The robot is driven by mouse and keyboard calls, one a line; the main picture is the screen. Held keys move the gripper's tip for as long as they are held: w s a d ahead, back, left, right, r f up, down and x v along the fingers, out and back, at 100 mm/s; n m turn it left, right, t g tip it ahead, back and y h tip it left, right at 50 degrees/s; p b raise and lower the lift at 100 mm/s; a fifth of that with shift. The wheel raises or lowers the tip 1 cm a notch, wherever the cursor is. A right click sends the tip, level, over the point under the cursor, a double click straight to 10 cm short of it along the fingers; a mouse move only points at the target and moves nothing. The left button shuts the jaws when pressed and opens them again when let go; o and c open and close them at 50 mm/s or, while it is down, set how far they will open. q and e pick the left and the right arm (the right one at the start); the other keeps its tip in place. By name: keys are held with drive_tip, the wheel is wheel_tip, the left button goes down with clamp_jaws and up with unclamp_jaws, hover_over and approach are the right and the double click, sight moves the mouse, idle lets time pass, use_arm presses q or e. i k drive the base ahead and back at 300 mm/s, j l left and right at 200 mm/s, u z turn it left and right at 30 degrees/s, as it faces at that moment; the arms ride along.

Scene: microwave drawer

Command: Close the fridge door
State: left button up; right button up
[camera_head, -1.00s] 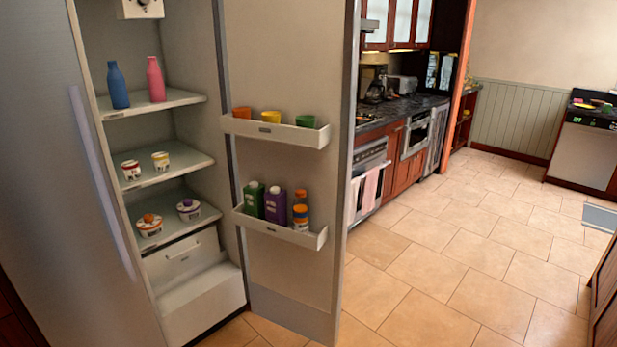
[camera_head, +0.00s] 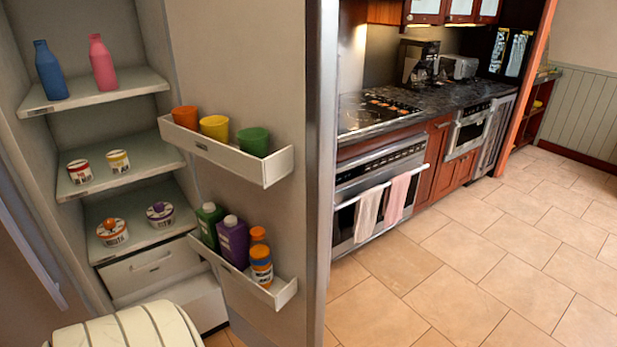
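The fridge door (camera_head: 262,55) stands wide open in the middle of the head view, its inner face with two bins toward me and its edge to the right. The upper bin (camera_head: 277,168) holds orange, yellow and green cups. The lower bin (camera_head: 286,293) holds green and purple cartons and orange-capped bottles. The open fridge interior (camera_head: 95,117) is to the left, with bottles and tubs on its shelves. A pale rounded part, likely of my arm, shows at the bottom left in front of the fridge. Neither gripper shows.
An oven (camera_head: 375,190) with two towels on its handle and a dark counter (camera_head: 440,95) with a coffee maker stand right of the door. The tiled floor (camera_head: 480,260) at right is clear.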

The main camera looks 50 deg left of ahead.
sight(273, 66)
drive_tip(key=i+u, duration=0.4)
drive_tip(key=i+l+u, duration=0.2)
drive_tip(key=u, duration=0.2)
drive_tip(key=i+l+u, duration=0.55)
drive_tip(key=u, duration=0.2)
drive_tip(key=i+l+u, duration=0.2)
drive_tip(key=u, duration=0.25)
drive_tip(key=i+l+u, duration=0.15)
drive_tip(key=u, duration=0.3)
drive_tip(key=i+l+u, duration=0.1)
drive_tip(key=l+u, duration=0.55)
drive_tip(key=u, duration=0.25)
drive_tip(key=i, duration=0.05)
